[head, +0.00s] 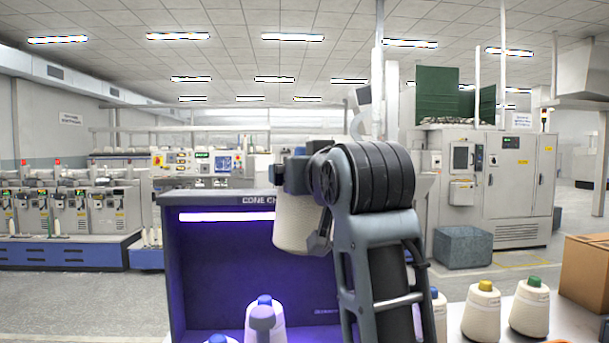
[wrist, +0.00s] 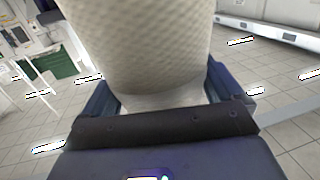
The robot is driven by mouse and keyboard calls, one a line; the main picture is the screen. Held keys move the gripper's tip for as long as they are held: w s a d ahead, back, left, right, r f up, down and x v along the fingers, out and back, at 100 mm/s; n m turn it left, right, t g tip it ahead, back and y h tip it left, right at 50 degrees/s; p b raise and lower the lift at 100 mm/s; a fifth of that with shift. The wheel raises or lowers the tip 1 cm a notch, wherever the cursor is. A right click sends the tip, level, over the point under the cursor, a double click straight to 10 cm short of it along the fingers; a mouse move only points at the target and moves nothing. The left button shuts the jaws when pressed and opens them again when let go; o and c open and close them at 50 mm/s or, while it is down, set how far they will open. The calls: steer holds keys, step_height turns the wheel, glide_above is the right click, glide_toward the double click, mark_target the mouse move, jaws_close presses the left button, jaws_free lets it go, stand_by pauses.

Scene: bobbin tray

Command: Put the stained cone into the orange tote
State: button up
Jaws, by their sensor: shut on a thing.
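My gripper (wrist: 160,100) is shut on a cream yarn cone (head: 295,224), one finger on each side of it. The cone is held in the air in front of the dark blue inspection booth; it also fills the upper middle of the wrist view (wrist: 140,45). No stain shows on its visible side. Another cone with a blue tip (head: 278,324) stands low in the booth, with a grey-violet patch on its front; I cannot tell whether that is a stain or shade.
The lit booth (head: 176,270) is straight ahead. Cones with a yellow tip (head: 482,314) and a green tip (head: 530,309) stand on the table at right, near a cardboard box (head: 586,268). Another blue-tipped cone (head: 438,313) is partly behind my arm.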

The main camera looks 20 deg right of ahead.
step_height(320, 180, up, 7)
steer(key=p, duration=0.5)
step_height(320, 180, up, 8)
stand_by(0.4)
steer(key=shift+s+f, duration=0.1)
